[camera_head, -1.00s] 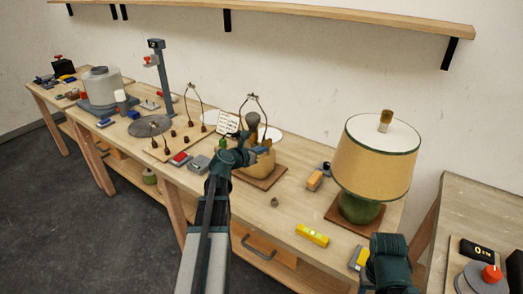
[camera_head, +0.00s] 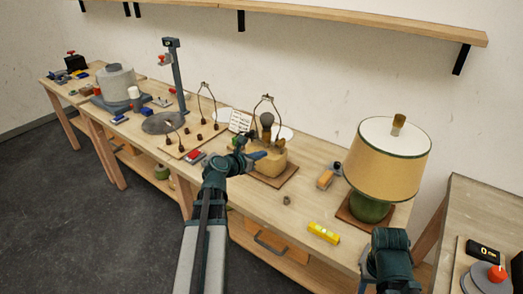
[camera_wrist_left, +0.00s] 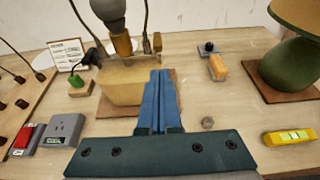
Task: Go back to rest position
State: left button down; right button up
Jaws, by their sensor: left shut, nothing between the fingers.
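My left gripper (camera_head: 257,156) is shut and empty. In the head view its blue fingertips show in front of the wooden lamp base (camera_head: 270,163), which has a bare bulb (camera_head: 267,120) and a wire harp. In the left wrist view the shut fingers (camera_wrist_left: 160,85) overlap the same wooden base (camera_wrist_left: 108,87); I cannot tell whether they touch it. My right arm comes in at the lower right of the head view, bent, and its fingers are not visible.
A lamp with a tan shade (camera_head: 385,160) and green base (camera_head: 370,208) stands right of my left gripper. A yellow level (camera_head: 323,232) and an orange-and-grey block (camera_head: 325,180) lie on the workbench. A second bench (camera_head: 478,212) stands at right. Open floor (camera_head: 60,220) lies at left.

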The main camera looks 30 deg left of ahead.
dwell(0.5)
